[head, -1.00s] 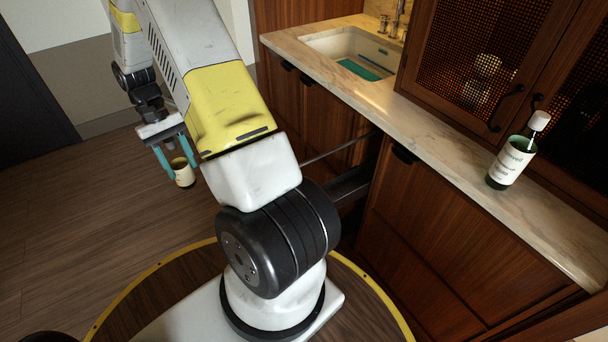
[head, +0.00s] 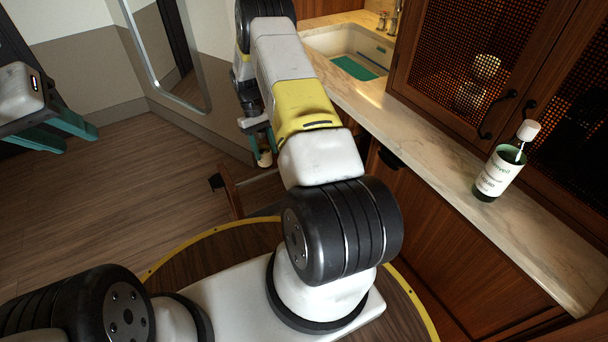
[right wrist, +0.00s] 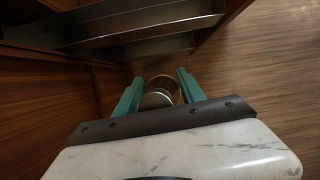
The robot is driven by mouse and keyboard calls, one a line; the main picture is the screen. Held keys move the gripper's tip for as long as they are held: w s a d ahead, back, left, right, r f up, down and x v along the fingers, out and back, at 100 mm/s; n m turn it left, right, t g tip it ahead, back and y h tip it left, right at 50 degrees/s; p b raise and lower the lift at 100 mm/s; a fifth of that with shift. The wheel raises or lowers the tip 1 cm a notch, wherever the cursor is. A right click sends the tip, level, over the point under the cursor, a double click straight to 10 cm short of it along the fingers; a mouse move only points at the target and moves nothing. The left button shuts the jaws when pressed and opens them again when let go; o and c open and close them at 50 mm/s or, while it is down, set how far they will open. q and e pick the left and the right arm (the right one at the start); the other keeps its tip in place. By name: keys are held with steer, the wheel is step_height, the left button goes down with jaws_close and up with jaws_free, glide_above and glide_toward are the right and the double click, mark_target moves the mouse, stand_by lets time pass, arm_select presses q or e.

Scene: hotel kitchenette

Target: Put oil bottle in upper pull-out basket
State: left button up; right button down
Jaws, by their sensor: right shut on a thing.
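My right gripper (head: 262,147) is shut on a small bottle with a pale label (head: 265,159), taken to be the oil bottle. In the head view it is small and partly hidden by my right arm. In the right wrist view, the teal fingers (right wrist: 157,88) hold the round bottle (right wrist: 156,98), seen end-on. The pull-out unit's dark metal baskets (right wrist: 140,27) lie beyond the bottle, one above another, apart from it. The unit's wooden front (head: 230,191) shows in the head view; its baskets are mostly hidden there. My left gripper (head: 80,138) is open and empty at far left.
A green bottle with a white label and white cap (head: 499,172) stands on the marble counter (head: 440,150). A sink (head: 350,50) is at the back. Wooden cabinet fronts (head: 440,225) line the right. The floor (head: 120,215) at left is clear.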

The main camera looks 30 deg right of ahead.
steer(key=w+d+n, duration=0.1)
steer(key=w+d, duration=0.6)
steer(key=s+d+g+h, duration=0.1)
steer(key=s+d+g, duration=0.3)
steer(key=s, duration=1.6)
steer(key=s+d+f+t, duration=0.2)
steer(key=s+f+t, duration=0.2)
steer(key=f, duration=0.3)
steer(key=shift+s+d+f+y, duration=0.2)
steer(key=shift+f+y, duration=0.1)
steer(key=shift+f, duration=0.1)
steer(key=shift+f, duration=0.15)
